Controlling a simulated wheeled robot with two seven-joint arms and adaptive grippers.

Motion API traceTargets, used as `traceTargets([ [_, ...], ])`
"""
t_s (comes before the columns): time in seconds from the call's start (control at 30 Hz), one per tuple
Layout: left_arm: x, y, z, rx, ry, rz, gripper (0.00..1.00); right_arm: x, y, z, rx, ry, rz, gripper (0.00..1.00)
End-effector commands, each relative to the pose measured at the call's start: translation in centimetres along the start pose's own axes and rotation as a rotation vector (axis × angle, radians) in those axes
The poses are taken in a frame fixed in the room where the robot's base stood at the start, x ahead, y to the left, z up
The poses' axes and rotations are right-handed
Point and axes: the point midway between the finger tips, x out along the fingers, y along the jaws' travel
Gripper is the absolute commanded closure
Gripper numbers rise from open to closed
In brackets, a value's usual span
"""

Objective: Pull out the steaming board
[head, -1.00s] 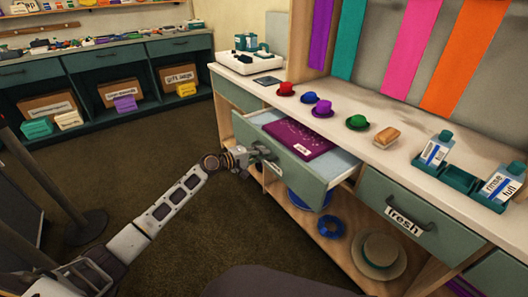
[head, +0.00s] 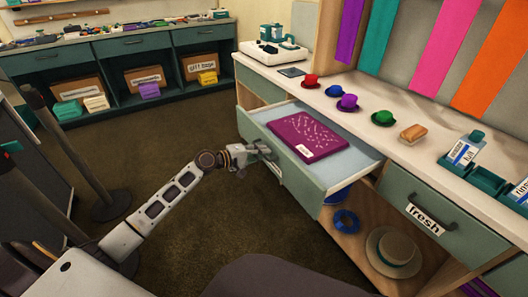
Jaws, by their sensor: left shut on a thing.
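A pulled-out drawer (head: 325,172) with a teal front juts from the counter at the centre of the head view. Inside it lies a flat purple board (head: 304,137) with pale marks and a small white label. My left gripper (head: 262,150) is at the drawer front, shut on the drawer handle, which it mostly hides. The board lies apart from the gripper, behind the drawer front. My right gripper is not in view.
A shut drawer labelled "fresh" (head: 411,216) is to the right. A straw hat (head: 393,250) lies on the shelf below. Posts stand at left.

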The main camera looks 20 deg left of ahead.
Motion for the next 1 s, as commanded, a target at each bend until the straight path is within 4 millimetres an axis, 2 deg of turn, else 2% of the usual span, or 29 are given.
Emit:
traceTargets([
  [0.27,0.02,-0.19,0.09,-0.001,-0.002,-0.003,1.00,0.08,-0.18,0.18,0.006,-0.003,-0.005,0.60],
  [0.3,0.02,-0.19,0.09,-0.001,-0.002,-0.003,0.86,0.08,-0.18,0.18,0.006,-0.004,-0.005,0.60],
  [0.43,0.02,-0.14,0.06,-0.001,-0.001,-0.002,0.69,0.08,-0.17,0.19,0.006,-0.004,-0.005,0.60],
  [0.47,0.02,-0.13,0.06,-0.001,-0.001,-0.002,0.68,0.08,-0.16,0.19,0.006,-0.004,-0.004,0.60],
  [1.0,-0.53,-0.03,0.00,-0.001,0.000,0.000,0.68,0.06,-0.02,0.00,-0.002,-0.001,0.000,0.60],
])
